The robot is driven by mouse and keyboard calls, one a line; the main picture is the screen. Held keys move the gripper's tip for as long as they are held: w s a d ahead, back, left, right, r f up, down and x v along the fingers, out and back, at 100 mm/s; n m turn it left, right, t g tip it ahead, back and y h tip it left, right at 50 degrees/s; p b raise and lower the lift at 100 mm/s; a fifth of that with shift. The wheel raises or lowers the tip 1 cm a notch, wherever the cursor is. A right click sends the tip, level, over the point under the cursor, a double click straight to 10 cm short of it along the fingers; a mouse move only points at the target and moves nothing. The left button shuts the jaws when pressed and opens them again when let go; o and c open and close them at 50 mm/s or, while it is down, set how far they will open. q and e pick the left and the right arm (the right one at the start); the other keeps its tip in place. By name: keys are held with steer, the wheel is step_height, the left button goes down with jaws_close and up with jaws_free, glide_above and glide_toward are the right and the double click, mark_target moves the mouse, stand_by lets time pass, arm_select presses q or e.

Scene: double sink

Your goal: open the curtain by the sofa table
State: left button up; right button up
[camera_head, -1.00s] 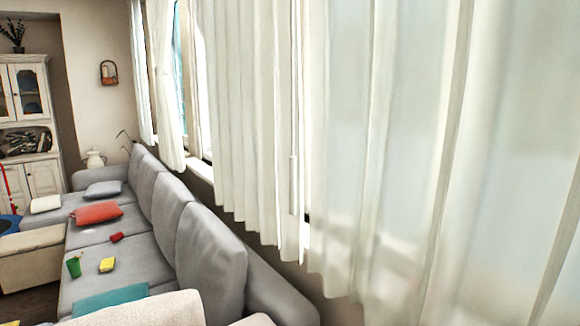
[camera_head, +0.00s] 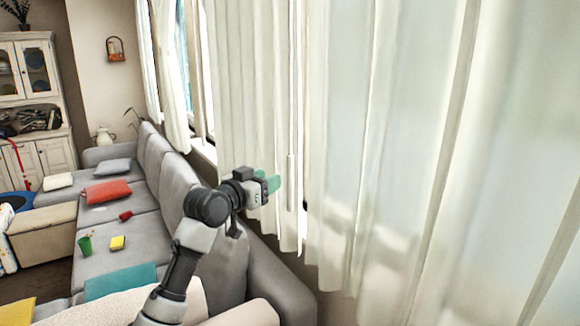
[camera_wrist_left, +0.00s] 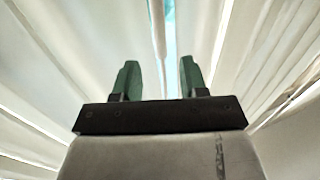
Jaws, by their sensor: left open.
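White curtains hang along the window wall in the head view. A nearer curtain (camera_head: 400,150) fills the right side, and another curtain (camera_head: 250,90) hangs left of it, with a narrow gap between them. My left gripper (camera_head: 272,184) is raised in front of the lower part of the left curtain, its green fingers pointing right. I cannot tell whether the fingers touch cloth. My right gripper is not seen.
A beige ottoman (camera_head: 45,235) and a white cabinet (camera_head: 35,110) stand at the left.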

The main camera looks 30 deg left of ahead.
mark_target(288, 171)
arm_select(q)
steer(key=w+p, duration=0.1)
steer(key=w, duration=0.4)
steer(key=w+p, duration=0.1)
steer(key=w, duration=0.2)
steer(key=shift+w+d+p, duration=0.2)
steer(key=shift+d+p, duration=0.15)
steer(key=shift+w+f, duration=0.1)
steer(key=shift+w, duration=0.35)
jaws_close()
